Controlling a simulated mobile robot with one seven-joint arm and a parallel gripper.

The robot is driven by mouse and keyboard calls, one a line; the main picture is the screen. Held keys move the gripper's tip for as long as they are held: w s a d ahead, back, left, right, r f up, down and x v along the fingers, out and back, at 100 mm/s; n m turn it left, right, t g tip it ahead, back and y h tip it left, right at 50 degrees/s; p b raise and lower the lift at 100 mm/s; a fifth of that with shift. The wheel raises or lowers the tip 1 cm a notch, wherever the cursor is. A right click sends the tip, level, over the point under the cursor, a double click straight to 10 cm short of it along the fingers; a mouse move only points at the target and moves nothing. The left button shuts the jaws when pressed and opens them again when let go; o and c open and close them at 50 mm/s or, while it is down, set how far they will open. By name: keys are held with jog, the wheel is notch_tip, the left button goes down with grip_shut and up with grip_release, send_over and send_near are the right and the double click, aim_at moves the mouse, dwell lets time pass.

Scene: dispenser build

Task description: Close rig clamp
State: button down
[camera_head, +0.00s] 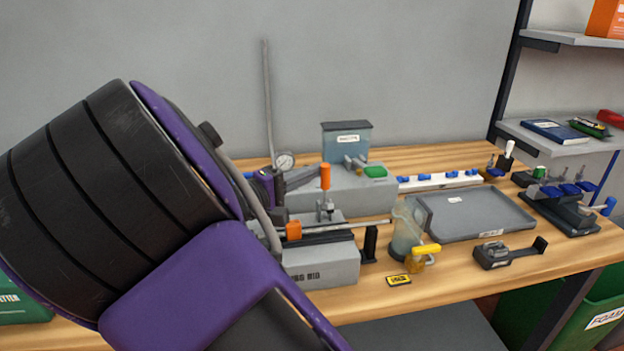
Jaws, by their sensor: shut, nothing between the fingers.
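The rig (322,268) is a grey block with dark lettering on the front of the wooden bench, left of the middle. Its clamp (325,208) is a small metal mechanism on top of the rig. The clamp's orange handle (325,177) stands upright. A rod with an orange block (293,231) lies along the rig. My gripper (308,175), dark grey with a purple body behind it, is just left of the orange handle, shut and empty. I cannot tell whether its tips touch the handle. My large arm links hide the left part of the bench and part of the rig.
Behind the rig stand a grey machine (350,200) with a bin (346,140), and a gauge (285,161) by a tall rod. To the right are a clear jug (405,232), a yellow tag (398,281), a grey tray (475,212) and a black fixture (562,210).

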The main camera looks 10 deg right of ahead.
jog(key=s+m+b, duration=0.1)
jog(key=s+m+h+b, duration=0.1)
jog(key=shift+s+a+f, duration=0.1)
jog(key=shift+s+f, duration=0.1)
jog(key=shift+s, duration=0.1)
jog(key=shift+s+f, duration=0.25)
jog(key=shift+s, duration=0.6)
jog(key=v, duration=1.7)
jog(key=shift+f+p, duration=0.3)
jog(key=shift+p, duration=0.1)
jog(key=shift+s, duration=0.2)
